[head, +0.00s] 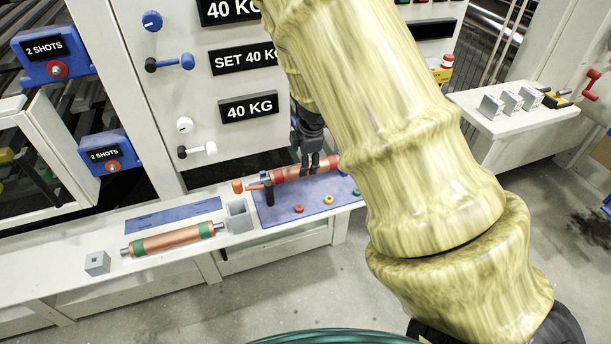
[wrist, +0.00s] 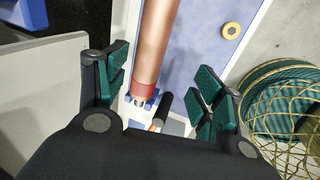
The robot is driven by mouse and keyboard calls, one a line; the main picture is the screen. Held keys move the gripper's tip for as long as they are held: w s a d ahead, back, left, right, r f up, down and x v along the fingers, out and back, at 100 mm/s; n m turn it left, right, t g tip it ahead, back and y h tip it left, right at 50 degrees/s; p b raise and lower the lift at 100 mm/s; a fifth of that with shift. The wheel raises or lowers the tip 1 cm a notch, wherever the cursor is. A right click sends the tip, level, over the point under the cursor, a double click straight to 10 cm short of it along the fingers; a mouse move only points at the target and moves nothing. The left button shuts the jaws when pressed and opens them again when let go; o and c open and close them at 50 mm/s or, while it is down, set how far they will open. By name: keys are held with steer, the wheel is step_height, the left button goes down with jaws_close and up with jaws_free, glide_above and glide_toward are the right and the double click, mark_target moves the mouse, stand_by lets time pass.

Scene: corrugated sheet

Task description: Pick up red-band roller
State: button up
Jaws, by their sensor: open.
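The red-band roller (head: 287,174) is a copper cylinder with red bands, lying near the back of the blue mat (head: 315,201). In the wrist view the roller (wrist: 154,45) runs from the top edge down to a red-banded end with a metal tip. My gripper (head: 311,168) is open and points down over the roller in the head view, hiding part of its middle. In the wrist view my gripper (wrist: 160,88) has its green-padded fingers apart, with the roller's near end showing between them. I cannot tell how far above the roller the fingertips are.
A green-band roller (head: 172,240) lies left on the white bench. A grey open box (head: 240,217) and an orange-handled tool (head: 244,187) stand beside the mat. A red ring (head: 298,209) and a yellow ring (head: 328,199) lie on it. A panel with knobs (head: 230,125) rises behind.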

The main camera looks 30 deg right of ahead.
steer(key=shift+n, duration=0.3)
steer(key=w+f, duration=0.1)
steer(key=d+f+b, duration=0.1)
steer(key=w+d+f, duration=0.1)
steer(key=shift+w+f, duration=0.35)
steer(key=shift+f, duration=0.05)
steer(key=shift+d+f+b, duration=0.15)
steer(key=shift+f+b, duration=0.5)
steer(key=shift+f, duration=0.15)
steer(key=shift+d+b+x, duration=0.1)
steer(key=shift+b+x, duration=0.2)
steer(key=shift+x, duration=0.65)
steer(key=shift+d+b+x, duration=0.15)
steer(key=shift+b+x, duration=0.15)
steer(key=shift+x, duration=0.6)
steer(key=shift+s, duration=0.1)
steer(key=shift+c, duration=0.2)
steer(key=shift+r, duration=0.1)
jaws_close()
